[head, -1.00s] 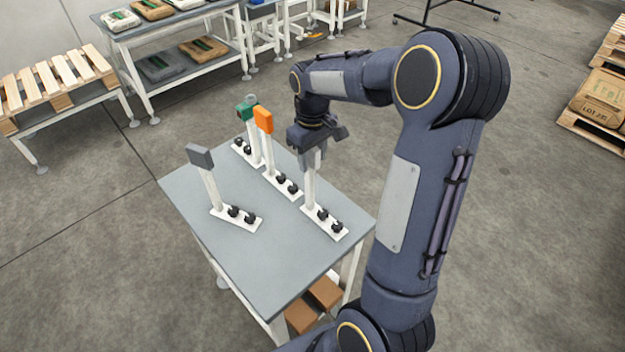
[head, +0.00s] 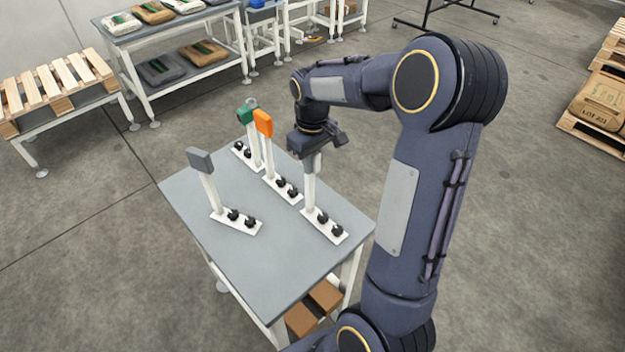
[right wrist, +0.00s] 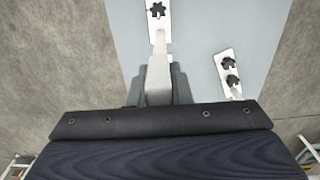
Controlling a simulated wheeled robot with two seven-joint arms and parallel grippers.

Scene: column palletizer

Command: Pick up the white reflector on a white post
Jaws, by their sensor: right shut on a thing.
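The white reflector on a white post (head: 309,192) stands upright at the right side of the grey table (head: 262,268). Its foot is a white plate with black knobs. My right gripper (head: 311,160) comes down from above and is shut on the upper part of this post. The jaws and wrist hide most of the reflector in the head view. In the right wrist view, the pale post (right wrist: 159,45) sits between the two grey fingers (right wrist: 159,80), with its knobbed foot beyond. My left gripper is not in view.
On the same table stand a grey reflector (head: 199,159), an orange reflector (head: 263,123) and a green reflector (head: 246,114), each on a white post. The table's front left is clear. A pallet (head: 55,80) and a shelf with bags (head: 168,72) stand behind.

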